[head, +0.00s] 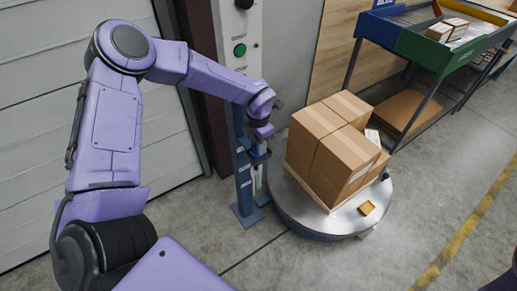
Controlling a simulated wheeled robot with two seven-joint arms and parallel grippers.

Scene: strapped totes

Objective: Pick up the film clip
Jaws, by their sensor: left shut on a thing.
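My left gripper (260,155) points down beside the blue post, left of the stacked boxes. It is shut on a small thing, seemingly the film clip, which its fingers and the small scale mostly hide. A pale narrow piece (257,178) shows just below the fingers, close to the post. I cannot tell whether the held thing still touches the post. My right gripper is out of view; only a bit of my right arm shows at the bottom right corner.
A blue post (241,170) stands on the floor before a control panel (239,35) with a green button. Brown boxes (345,150) sit on a round turntable (315,218), with a small yellow piece (367,208) near its edge. A rack (425,50) stands at the upper right.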

